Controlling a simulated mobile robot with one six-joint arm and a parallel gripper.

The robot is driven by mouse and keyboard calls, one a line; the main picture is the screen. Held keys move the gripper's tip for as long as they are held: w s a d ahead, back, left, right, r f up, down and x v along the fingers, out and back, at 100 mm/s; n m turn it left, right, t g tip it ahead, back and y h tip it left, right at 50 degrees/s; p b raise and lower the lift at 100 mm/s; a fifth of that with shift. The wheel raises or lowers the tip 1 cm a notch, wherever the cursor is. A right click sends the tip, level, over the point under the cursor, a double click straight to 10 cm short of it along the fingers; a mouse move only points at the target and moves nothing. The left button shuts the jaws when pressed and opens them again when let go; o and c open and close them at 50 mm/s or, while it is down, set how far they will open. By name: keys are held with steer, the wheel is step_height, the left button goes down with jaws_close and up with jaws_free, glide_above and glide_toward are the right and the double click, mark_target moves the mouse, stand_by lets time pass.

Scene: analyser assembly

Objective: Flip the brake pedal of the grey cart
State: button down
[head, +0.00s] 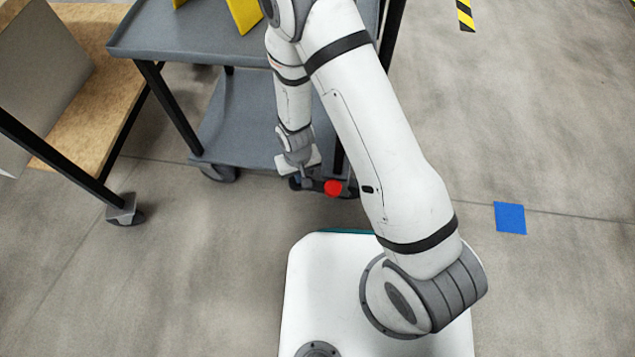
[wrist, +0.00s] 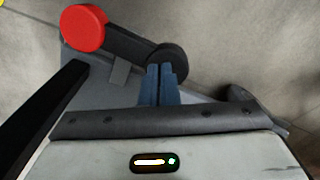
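The grey cart (head: 235,115) stands at the upper middle of the head view. Its brake pedal is a dark bar with a round red pad (head: 333,187) at one end, low by the cart's near corner. In the wrist view the red pad (wrist: 83,28) is at the upper left and a round black pad (wrist: 170,59) is at the bar's other end. My gripper (head: 303,172) is low beside the pedal. In the wrist view its blue fingers (wrist: 160,70) are together with nothing between them, tips at the black pad. I cannot tell whether they touch it.
A second cart with a wooden shelf (head: 100,95) stands at the left, with a caster (head: 124,210) on the floor. Yellow parts (head: 243,14) stand on the grey cart's top. A blue floor mark (head: 510,218) lies at the right. The floor there is clear.

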steer(key=shift+f, duration=0.4)
steer(key=shift+r+p, duration=2.4)
steer(key=shift+r, duration=1.2)
steer(key=shift+s+f, duration=0.1)
